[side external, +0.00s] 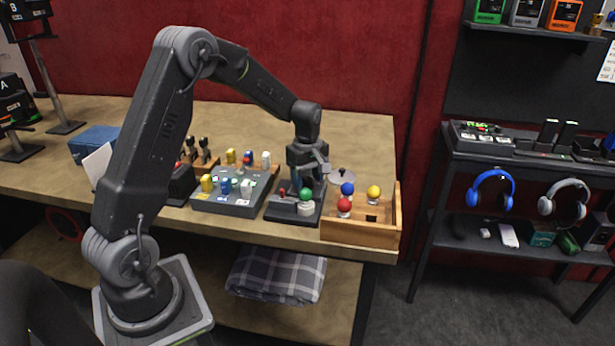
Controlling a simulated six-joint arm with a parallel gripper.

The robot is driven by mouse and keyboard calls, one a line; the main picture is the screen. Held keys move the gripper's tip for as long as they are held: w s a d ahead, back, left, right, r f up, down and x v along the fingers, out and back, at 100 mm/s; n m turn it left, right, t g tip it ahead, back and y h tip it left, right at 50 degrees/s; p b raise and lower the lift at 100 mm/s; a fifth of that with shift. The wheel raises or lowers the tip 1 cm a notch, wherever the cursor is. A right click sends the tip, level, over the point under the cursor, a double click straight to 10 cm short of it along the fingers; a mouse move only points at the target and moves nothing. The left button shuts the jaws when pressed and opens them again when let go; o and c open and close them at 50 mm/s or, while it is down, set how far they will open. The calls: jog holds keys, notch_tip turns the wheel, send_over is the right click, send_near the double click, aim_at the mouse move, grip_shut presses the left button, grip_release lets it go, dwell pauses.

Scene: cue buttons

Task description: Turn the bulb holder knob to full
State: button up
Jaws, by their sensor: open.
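The bulb holder is a dark box (284,213) near the front edge of the table. A green bulb (306,195) sits upright in a pale socket (305,209) on its right part. A small red piece (282,191) stands up on its left part; I cannot tell whether this is the knob. My gripper (307,183) points down just above and behind the green bulb. It is open, and I see nothing held in it. The fingertips are small and partly hidden, so contact with the holder cannot be made out.
A wooden tray (360,233) with red, blue and yellow bulbs stands close on the right. A grey panel (228,207) with coloured buttons or switches is close on the left. Dark levers (204,145) and a blue box (93,140) are farther left. The table behind is mostly clear.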

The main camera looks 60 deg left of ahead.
jog(key=c, duration=0.9)
jog(key=shift+m, duration=0.4)
jog(key=m, duration=1.5)
jog(key=shift+m, duration=0.3)
jog(key=m, duration=0.3)
jog(key=shift+m, duration=2.2)
